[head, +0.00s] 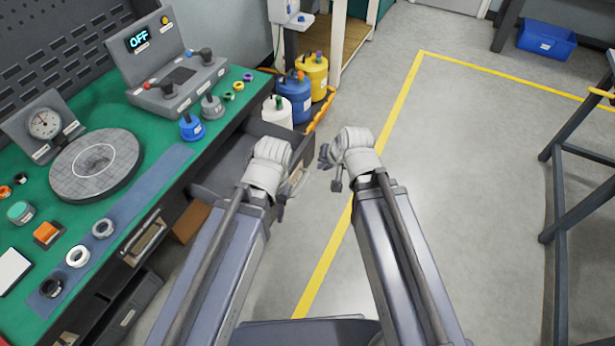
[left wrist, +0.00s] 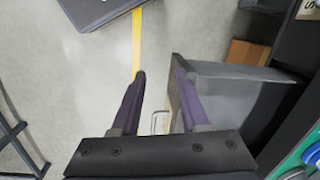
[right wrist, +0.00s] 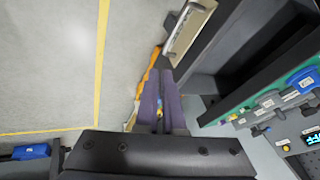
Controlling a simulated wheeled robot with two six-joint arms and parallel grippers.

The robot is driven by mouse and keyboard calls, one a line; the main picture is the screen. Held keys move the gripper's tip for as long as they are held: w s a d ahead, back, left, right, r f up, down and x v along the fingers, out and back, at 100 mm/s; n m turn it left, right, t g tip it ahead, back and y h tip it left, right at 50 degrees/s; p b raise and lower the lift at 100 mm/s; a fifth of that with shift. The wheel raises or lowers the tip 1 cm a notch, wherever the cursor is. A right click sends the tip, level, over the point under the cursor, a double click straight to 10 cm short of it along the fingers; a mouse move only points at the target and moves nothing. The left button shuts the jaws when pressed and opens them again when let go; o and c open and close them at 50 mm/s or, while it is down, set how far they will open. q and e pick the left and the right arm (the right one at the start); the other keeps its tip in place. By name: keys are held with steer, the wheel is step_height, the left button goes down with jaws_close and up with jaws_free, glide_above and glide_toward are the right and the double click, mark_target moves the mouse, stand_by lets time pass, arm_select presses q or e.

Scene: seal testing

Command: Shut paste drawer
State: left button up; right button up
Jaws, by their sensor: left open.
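A grey drawer (head: 228,160) stands pulled out from under the green-topped bench in the head view. It also shows open in the left wrist view (left wrist: 235,100) and the right wrist view (right wrist: 255,40). Its label is not readable. My left gripper (head: 281,200) is at the drawer's front end, open and empty. In the left wrist view, its fingers (left wrist: 160,73) are apart; the drawer front lies by the right finger, and a pale handle (left wrist: 159,121) shows between them. My right gripper (head: 326,165) is to the right, clear of the drawer, with fingers (right wrist: 160,75) together.
The green bench (head: 135,210) carries a control box, a gauge and several small parts. Another drawer (head: 130,312) juts out at lower left. White, blue and yellow containers (head: 296,95) stand beyond the open drawer. A cardboard box (head: 190,222) sits low beside it.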

steer(key=shift+w+d+f+m+t+b, duration=0.35)
steer(key=shift+w+f+b, duration=0.1)
steer(key=shift+w+f, duration=0.1)
steer(key=shift+w+d+f+m+t+b, duration=0.25)
steer(key=shift+w+d+f+m+b, duration=0.1)
steer(key=shift+w+f+b, duration=0.15)
jaws_close()
steer(key=b, duration=0.8)
glide_toward(304, 162)
step_height(304, 162, down, 4)
steer(key=w, duration=0.1)
arm_select(q)
step_height(304, 162, down, 12)
steer(key=shift+r, duration=0.2)
arm_select(e)
steer(key=shift+w+a+t, duration=0.3)
steer(key=shift+w+a, duration=0.15)
steer(key=shift+w, duration=0.1)
